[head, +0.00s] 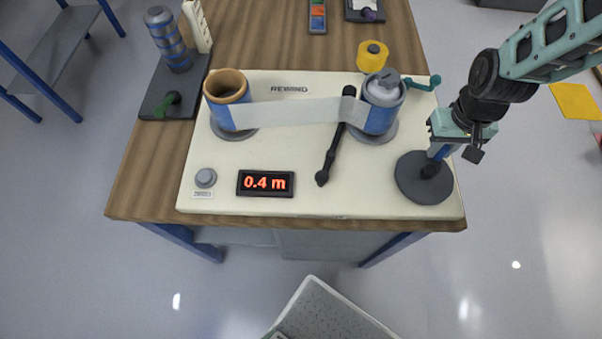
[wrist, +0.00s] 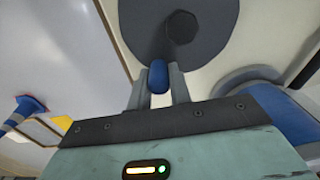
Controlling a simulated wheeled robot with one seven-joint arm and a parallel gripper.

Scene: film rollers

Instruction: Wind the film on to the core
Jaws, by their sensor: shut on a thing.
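A tan core (head: 229,84) wound with blue film (head: 236,118) stands at the left of the cream rewind board (head: 300,205). A pale film strip (head: 290,113) runs from it to the right roller (head: 383,90), which has a grey top and blue wrap. A teal crank (head: 425,83) shows beside that roller. My gripper (head: 440,150) is shut on a blue piece, seen between the fingers in the wrist view (wrist: 158,76), beside a dark disc (head: 418,184) with a black post. The fingers partly hide the blue piece; whether it joins the disc is unclear.
A black lever (head: 331,155) lies between the rollers. The display (head: 265,183) reads 0.4 m, with a grey knob (head: 205,178) to its left. A yellow roll (head: 372,55) stands behind. A dark tray (head: 160,103) holds a striped roll at left. The board's front middle is clear.

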